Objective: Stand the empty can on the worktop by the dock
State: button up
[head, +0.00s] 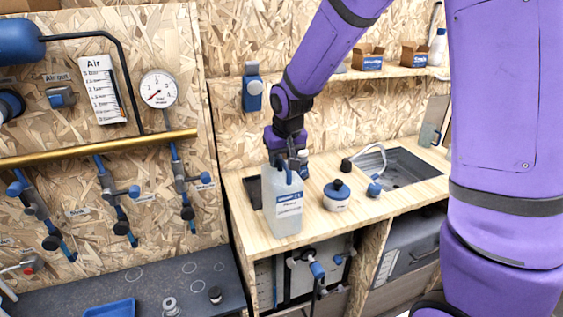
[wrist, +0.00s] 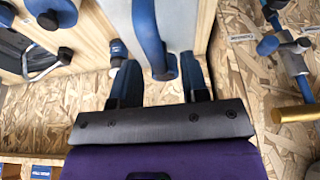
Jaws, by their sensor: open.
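The can (head: 283,208) is a whitish, upright container with a blue-and-white label and a blue handle at its top. It appears to stand on the wooden worktop (head: 338,216), near the front left edge. My gripper (head: 291,163) is directly above the can, pointing down at its handle. In the wrist view, the open fingers (wrist: 161,80) lie either side of the blue handle (wrist: 147,38), with gaps visible. The can's pale side (wrist: 183,22) shows beyond. A dark recess (head: 254,192) in the worktop is partly hidden behind the can; I cannot tell whether this is the dock.
A hose with blue and black ends (head: 373,187) lies beside the sink (head: 405,170). A brass pipe with valves (head: 100,148) runs along the left wall. Bare worktop lies in front of the pot.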

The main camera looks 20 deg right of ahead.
jog(key=v, duration=1.1)
jog(key=s+d+r, duration=0.2)
jog(key=s, duration=0.6)
jog(key=s+d+r+t, duration=0.1)
jog(key=s+d+r, duration=0.1)
jog(key=s, duration=0.7)
jog(key=s+d+r, duration=0.2)
jog(key=s+r, duration=0.1)
jog(key=s, duration=0.6)
jog(key=shift+d+t, duration=0.3)
jog(key=shift+d, duration=0.05)
